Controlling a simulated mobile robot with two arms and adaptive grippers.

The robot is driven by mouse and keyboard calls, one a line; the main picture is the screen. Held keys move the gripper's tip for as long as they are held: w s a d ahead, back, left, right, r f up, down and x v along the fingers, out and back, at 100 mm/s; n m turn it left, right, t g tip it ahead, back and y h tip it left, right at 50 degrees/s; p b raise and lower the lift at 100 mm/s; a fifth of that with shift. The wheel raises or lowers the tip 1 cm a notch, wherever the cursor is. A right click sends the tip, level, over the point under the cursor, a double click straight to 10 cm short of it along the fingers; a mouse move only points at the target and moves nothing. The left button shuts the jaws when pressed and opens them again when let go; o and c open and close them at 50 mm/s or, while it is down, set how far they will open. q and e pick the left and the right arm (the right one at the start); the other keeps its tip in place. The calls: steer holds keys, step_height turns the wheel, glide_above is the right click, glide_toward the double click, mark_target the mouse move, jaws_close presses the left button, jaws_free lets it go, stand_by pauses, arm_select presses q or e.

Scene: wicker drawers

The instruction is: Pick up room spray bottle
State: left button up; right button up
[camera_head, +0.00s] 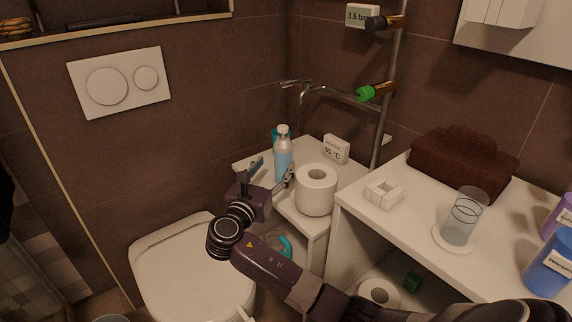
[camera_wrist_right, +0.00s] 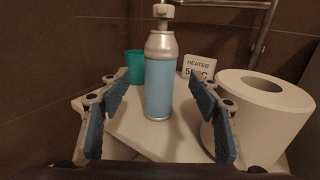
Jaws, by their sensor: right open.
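The room spray bottle (camera_head: 283,158) is light blue with a silver shoulder and white nozzle. It stands upright on the small white shelf near the back corner. In the right wrist view the bottle (camera_wrist_right: 159,75) is ahead, centred between the fingers and beyond their tips. My right gripper (camera_head: 272,172) is open and empty, at the front left of the shelf, pointing at the bottle. Its blue-padded fingers (camera_wrist_right: 158,100) also show in the right wrist view, spread apart. The left gripper is not in the head view.
A toilet paper roll (camera_head: 316,190) stands close beside the right finger. A teal cup (camera_wrist_right: 135,67) is behind the bottle at left. A heater sign (camera_head: 335,149) stands behind. A toilet (camera_head: 185,265) is below. A higher white counter (camera_head: 400,215) with a glass and brown towel is at right.

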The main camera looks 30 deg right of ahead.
mark_target(280, 160)
steer(key=shift+x, duration=1)
steer(key=x, duration=0.1)
steer(key=b+x, duration=0.1)
steer(key=x, duration=0.1)
steer(key=b+x, duration=0.1)
steer(key=shift+d+f, duration=0.15)
steer(key=shift+f, duration=0.2)
steer(key=shift+w+d, duration=0.4)
steer(key=c, duration=1.4)
jaws_close()
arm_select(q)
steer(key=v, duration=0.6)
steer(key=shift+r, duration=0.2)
arm_select(e)
steer(key=shift+r, duration=0.1)
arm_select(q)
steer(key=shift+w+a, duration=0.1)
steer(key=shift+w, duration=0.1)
arm_select(e)
steer(key=shift+r, duration=0.1)
